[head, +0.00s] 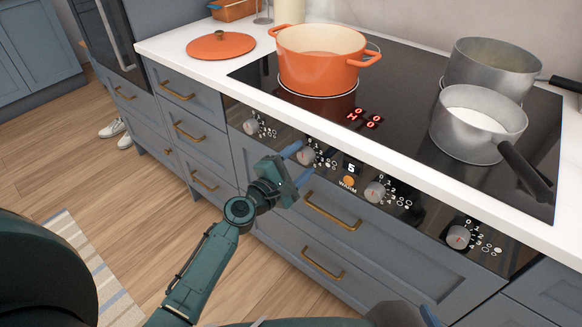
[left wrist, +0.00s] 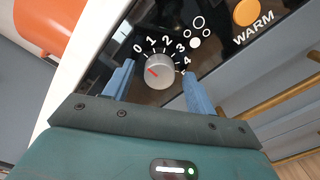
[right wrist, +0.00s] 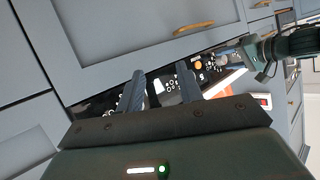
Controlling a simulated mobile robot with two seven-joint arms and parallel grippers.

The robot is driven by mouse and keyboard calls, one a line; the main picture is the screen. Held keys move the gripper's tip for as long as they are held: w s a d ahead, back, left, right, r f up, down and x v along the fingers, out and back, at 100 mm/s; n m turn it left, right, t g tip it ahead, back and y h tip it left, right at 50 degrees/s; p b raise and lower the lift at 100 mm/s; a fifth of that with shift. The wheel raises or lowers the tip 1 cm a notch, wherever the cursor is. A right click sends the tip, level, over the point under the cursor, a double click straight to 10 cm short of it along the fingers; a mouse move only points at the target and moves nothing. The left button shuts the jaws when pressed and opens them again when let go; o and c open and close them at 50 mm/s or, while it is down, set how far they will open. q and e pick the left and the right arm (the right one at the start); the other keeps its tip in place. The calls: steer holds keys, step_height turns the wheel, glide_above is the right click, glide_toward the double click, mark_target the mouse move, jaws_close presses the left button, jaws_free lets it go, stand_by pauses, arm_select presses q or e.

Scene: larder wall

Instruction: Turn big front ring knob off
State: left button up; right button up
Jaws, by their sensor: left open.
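A row of grey knobs with printed numbers runs along the cooktop's front panel. The second knob from the left (head: 306,156) has my open left gripper (head: 299,164) at it. In the left wrist view the knob (left wrist: 160,71) sits between the two blue fingers, with a gap on each side. Its red mark points to the upper left, near the 0 end of the scale. Small ring symbols, one filled white, are beside it. Other knobs are at the far left (head: 250,126), right of the display (head: 375,192) and far right (head: 458,237). My right gripper (right wrist: 160,88) is open and empty.
A red display (head: 365,118) shows zeros and an H. A WARM button (head: 348,181) and drawer handles (head: 332,211) are nearby.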

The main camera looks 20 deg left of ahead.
arm_select(q)
steer(key=b+v, duration=0.2)
steer(key=v, duration=1.1)
arm_select(e)
steer(key=shift+s+d+r+t, duration=0.2)
steer(key=shift+d+r+t, duration=0.05)
steer(key=shift+d+t, duration=0.2)
